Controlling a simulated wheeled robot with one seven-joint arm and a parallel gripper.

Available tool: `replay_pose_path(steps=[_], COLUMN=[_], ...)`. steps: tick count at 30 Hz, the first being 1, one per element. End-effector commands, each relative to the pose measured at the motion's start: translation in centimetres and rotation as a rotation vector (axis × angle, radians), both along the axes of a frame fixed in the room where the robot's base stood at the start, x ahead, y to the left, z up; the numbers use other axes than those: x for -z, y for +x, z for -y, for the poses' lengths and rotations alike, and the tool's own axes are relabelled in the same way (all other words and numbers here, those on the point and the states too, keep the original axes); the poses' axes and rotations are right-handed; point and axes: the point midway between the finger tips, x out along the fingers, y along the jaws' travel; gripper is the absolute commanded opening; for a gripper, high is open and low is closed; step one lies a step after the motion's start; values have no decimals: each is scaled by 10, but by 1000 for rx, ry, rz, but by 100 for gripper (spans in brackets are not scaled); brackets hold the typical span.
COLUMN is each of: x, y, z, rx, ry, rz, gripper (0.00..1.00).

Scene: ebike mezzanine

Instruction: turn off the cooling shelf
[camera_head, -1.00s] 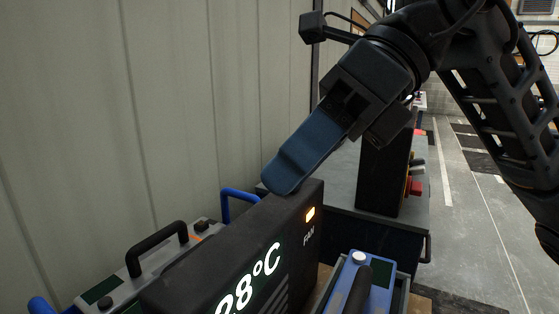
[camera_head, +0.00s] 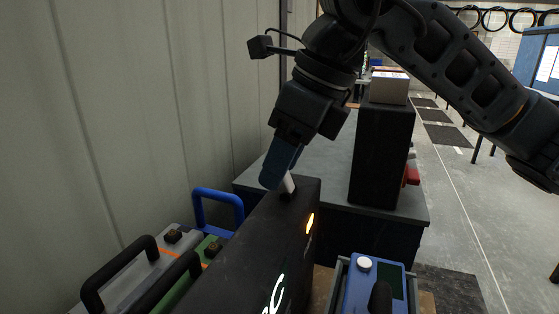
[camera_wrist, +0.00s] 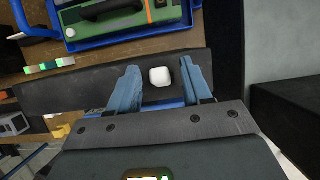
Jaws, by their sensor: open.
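The cooling shelf's black unit (camera_head: 250,250) stands at the lower middle of the head view, with part of a white temperature display and a glowing orange light (camera_head: 310,223) on its face. A white-tipped lever (camera_head: 288,184) sticks up, tilted, from a dark base on its top. My gripper (camera_head: 278,172), with blue fingers, points down beside the lever tip and partly overlaps it. In the wrist view my gripper (camera_wrist: 160,92) is open. The lever's white tip (camera_wrist: 160,77) shows between the two fingers, with space on both sides; contact is not visible.
A grey-topped cabinet (camera_head: 330,190) behind the unit carries a tall black box (camera_head: 383,155). A blue device (camera_head: 375,287) stands at right. Cases with handles (camera_head: 140,270) stand at left, near the panelled wall (camera_head: 110,110). Open floor (camera_head: 470,225) lies at right.

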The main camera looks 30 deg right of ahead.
Motion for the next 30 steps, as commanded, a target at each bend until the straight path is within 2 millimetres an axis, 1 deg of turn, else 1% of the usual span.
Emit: replay_pose_path(steps=[4,12,27,30], x=[8,10,9,9], y=[3,3,3,3], z=[-2,-3,-3,-3], rx=[0,-1,-1,-1], ry=[1,1,1,1], rz=[0,0,0,0], gripper=[49,49,1,0])
